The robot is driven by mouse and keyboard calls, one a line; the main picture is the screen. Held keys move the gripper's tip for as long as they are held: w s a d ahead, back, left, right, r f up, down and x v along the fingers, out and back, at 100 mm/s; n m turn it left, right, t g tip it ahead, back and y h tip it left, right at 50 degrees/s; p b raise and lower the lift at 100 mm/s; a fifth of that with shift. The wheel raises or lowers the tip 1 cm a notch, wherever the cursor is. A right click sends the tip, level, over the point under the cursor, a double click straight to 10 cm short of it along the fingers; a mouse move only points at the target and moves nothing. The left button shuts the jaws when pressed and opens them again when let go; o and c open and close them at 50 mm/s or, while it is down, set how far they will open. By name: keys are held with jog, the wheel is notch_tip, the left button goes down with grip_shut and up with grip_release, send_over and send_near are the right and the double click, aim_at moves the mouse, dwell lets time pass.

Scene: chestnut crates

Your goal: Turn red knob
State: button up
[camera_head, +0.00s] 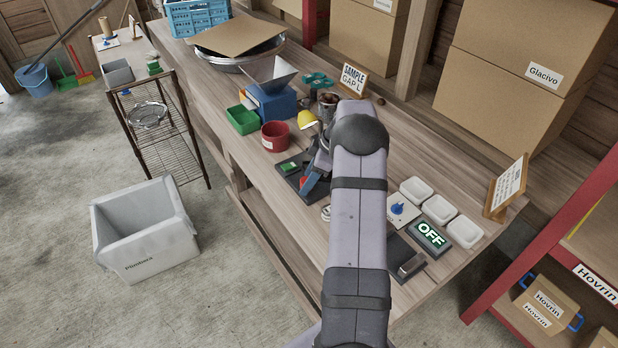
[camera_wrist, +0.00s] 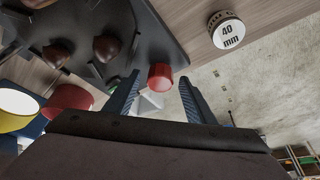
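The red knob (camera_wrist: 160,76) shows in the wrist view as a short red cylinder beside the dark panel (camera_wrist: 160,30). It lies between the tips of my gripper's blue fingers, with a gap on each side. My gripper (camera_wrist: 159,82) is open and does not visibly touch the knob. In the head view my gripper (camera_head: 312,182) is low over the workbench, at the dark panel (camera_head: 286,178). A small red patch (camera_head: 303,181) shows there beside the blue finger, partly hidden; I cannot tell for certain that it is the knob.
A white cap marked 40 mm (camera_wrist: 228,32) is right of the knob. Brown chestnuts (camera_wrist: 107,48) sit on the panel. White trays (camera_head: 438,209) and an OFF display (camera_head: 430,234) are to the right.

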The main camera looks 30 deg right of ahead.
jog(key=c, duration=0.9)
jog(key=shift+m+b, duration=0.3)
jog(key=shift+b, duration=0.2)
jog(key=shift+f+m+t+h+b, duration=0.2)
jog(key=shift+m+t+h+b, duration=0.1)
jog(key=shift+m+b, duration=0.7)
jog(key=m+b, duration=0.1)
jog(key=m+h+b, duration=0.1)
jog(key=m, duration=0.1)
jog(key=shift+s+a+r+t+b, duration=0.1)
jog(key=shift+a+t+b, duration=0.05)
jog(key=shift+t+b, duration=0.2)
jog(key=m, duration=0.1)
jog(key=m+h, duration=0.1)
jog(key=m, duration=0.1)
jog(key=m+h, duration=0.1)
jog(key=shift+a+r+m, duration=0.2)
jog(key=shift+r+m, duration=0.05)
jog(key=shift+m, duration=0.15)
jog(key=m+h+p, duration=0.1)
jog(key=m+p, duration=0.1)
jog(key=m, duration=0.1)
jog(key=shift+a+f+m+h+p, duration=0.1)
jog(key=shift+m+h+p, duration=0.4)
jog(key=shift+m, duration=0.5)
jog(key=shift+g, duration=0.45)
